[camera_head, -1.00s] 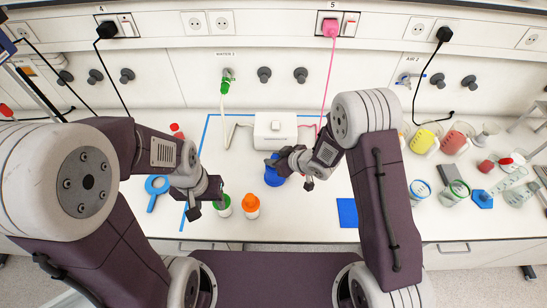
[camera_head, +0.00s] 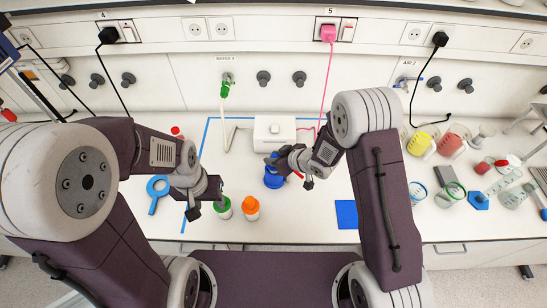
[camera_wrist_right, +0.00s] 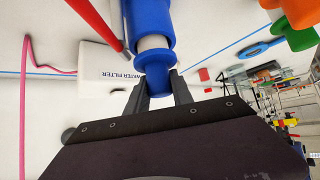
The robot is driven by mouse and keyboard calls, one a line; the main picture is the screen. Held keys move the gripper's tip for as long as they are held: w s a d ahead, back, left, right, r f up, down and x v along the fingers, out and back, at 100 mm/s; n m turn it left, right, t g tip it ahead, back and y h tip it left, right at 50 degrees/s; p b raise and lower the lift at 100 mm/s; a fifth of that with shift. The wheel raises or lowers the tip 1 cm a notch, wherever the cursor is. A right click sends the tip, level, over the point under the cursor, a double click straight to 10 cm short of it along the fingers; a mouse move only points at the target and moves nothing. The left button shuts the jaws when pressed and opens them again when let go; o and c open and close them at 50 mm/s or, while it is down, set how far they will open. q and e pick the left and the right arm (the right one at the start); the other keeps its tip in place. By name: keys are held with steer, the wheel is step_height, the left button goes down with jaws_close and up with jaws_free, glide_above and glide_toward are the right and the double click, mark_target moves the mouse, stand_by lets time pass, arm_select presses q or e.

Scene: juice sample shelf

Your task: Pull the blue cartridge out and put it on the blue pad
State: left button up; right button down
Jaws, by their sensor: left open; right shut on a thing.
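The blue cartridge (camera_head: 273,180) is in front of the white water filter box (camera_head: 274,130) in the head view. In the right wrist view, a blue body (camera_wrist_right: 148,22) joins a pale neck and a lower blue end (camera_wrist_right: 155,72). My right gripper (camera_head: 277,163) is shut on that lower end, which sits between its fingers (camera_wrist_right: 160,88). I cannot tell where the cartridge parts from any housing. The blue pad (camera_head: 347,213) lies bare at the table's front, right of the cartridge. My left gripper (camera_head: 207,205) is open and empty, beside a green-capped bottle.
The green-capped bottle (camera_head: 223,208) and an orange-capped bottle (camera_head: 251,207) stand left of the cartridge. A red rod (camera_wrist_right: 95,22) runs close beside the blue body. A pink hose (camera_wrist_right: 25,100) is near the filter. Beakers and flasks (camera_head: 450,145) occupy the right side.

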steer(key=shift+s+r+p, duration=0.1)
steer(key=shift+r+p, duration=2.8)
steer(key=shift+r, duration=0.6)
steer(key=shift+f, duration=0.1)
